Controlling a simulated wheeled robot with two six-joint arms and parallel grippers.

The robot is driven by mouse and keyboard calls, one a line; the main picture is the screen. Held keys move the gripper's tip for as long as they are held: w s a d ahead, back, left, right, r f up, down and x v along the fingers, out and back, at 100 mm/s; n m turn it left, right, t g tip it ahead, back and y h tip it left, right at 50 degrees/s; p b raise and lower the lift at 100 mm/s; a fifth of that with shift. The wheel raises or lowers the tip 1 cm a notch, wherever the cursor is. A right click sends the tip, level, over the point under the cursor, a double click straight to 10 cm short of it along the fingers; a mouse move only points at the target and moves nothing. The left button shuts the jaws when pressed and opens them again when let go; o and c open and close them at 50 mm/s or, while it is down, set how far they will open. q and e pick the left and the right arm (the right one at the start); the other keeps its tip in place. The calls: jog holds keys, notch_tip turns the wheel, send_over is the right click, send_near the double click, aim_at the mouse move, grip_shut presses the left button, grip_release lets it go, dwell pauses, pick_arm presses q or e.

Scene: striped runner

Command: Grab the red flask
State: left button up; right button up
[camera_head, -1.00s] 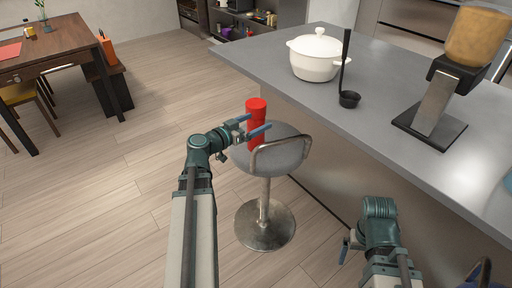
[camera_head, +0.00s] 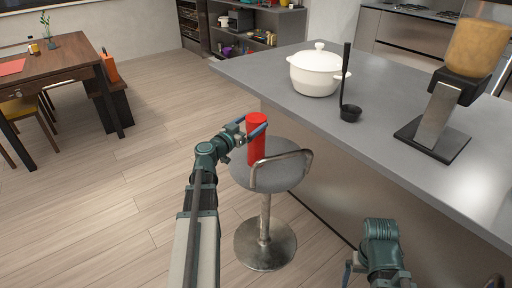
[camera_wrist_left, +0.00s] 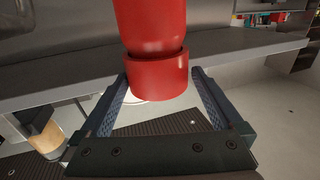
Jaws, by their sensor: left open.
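The red flask (camera_head: 257,145) stands upright on the grey seat of a bar stool (camera_head: 275,176). My left gripper (camera_head: 253,127) is open at the upper part of the flask in the head view. In the left wrist view the flask (camera_wrist_left: 155,75) shows between the two spread fingers of my left gripper (camera_wrist_left: 158,78), near their tips, with a gap on the left side. I cannot tell whether either finger touches it. My right gripper (camera_head: 348,270) shows only partly at the lower edge of the head view, away from the flask; its jaws are unclear.
The stool's curved metal backrest (camera_head: 283,168) rises close to the flask. A grey counter (camera_head: 300,105) lies to the right, holding a white pot (camera_head: 316,76), a black ladle (camera_head: 348,112) and a dispenser (camera_head: 440,120). Open wood floor (camera_head: 100,200) lies to the left.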

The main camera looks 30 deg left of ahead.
aim_at(261, 115)
pick_arm(q)
jog(key=shift+w, duration=0.25)
jog(key=w, duration=0.5)
jog(key=shift+d, duration=0.4)
jog(key=shift+c, duration=0.2)
grip_shut()
